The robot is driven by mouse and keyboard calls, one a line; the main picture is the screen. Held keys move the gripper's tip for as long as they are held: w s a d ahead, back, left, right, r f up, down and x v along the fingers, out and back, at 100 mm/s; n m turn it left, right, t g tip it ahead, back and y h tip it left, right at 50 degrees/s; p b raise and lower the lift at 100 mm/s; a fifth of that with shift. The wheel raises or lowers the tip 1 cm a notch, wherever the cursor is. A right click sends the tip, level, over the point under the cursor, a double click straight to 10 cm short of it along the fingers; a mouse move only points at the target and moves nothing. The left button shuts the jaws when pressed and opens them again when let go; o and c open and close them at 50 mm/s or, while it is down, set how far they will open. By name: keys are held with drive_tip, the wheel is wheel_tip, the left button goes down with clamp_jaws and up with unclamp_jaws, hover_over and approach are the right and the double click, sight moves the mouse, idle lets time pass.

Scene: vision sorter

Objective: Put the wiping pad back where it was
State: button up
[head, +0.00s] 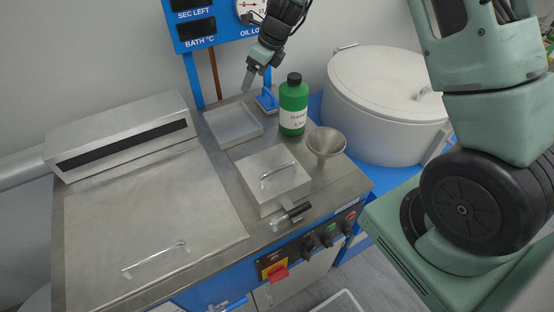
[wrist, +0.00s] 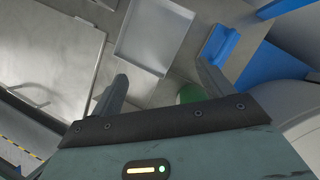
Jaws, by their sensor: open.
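The wiping pad (head: 267,101) is a small blue block with an upright blue handle. It sits on the steel worktop between the shallow tray and the green bottle, near the back edge. In the wrist view the blue pad (wrist: 221,43) lies just beyond my right fingertip. My gripper (head: 257,80) is open and hangs over the back of the worktop, above and close to the pad. In the wrist view nothing is between the fingers of my gripper (wrist: 162,72). Whether a finger touches the pad I cannot tell.
A shallow square tray (head: 215,112) lies left of the pad. A green bottle (head: 293,108) and a metal funnel (head: 326,142) stand to the right. A lidded steel box (head: 275,178) is in front. The blue display panel (head: 205,28) rises behind. A large white drum (head: 385,100) is at right.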

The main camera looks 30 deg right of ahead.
drive_tip(key=s+a+r+n+g, duration=0.2)
drive_tip(key=s+a+r+n, duration=0.2)
drive_tip(key=s+a+n, duration=0.55)
drive_tip(key=s+a+r+n+g, duration=0.1)
drive_tip(key=s+a+r+n, duration=0.3)
drive_tip(key=s+a+n, duration=0.55)
drive_tip(key=s+d+n+h, duration=0.1)
drive_tip(key=s+d+n, duration=0.1)
drive_tip(key=s+n, duration=0.6)
drive_tip(key=s+d+n+h, duration=0.1)
drive_tip(key=s+n, duration=0.8)
drive_tip(key=s, duration=0.2)
drive_tip(key=shift+s+d+r+n+g+h, duration=0.15)
drive_tip(key=shift+d+r+n+g+h, duration=0.05)
drive_tip(key=shift+d+n+g+h, duration=0.15)
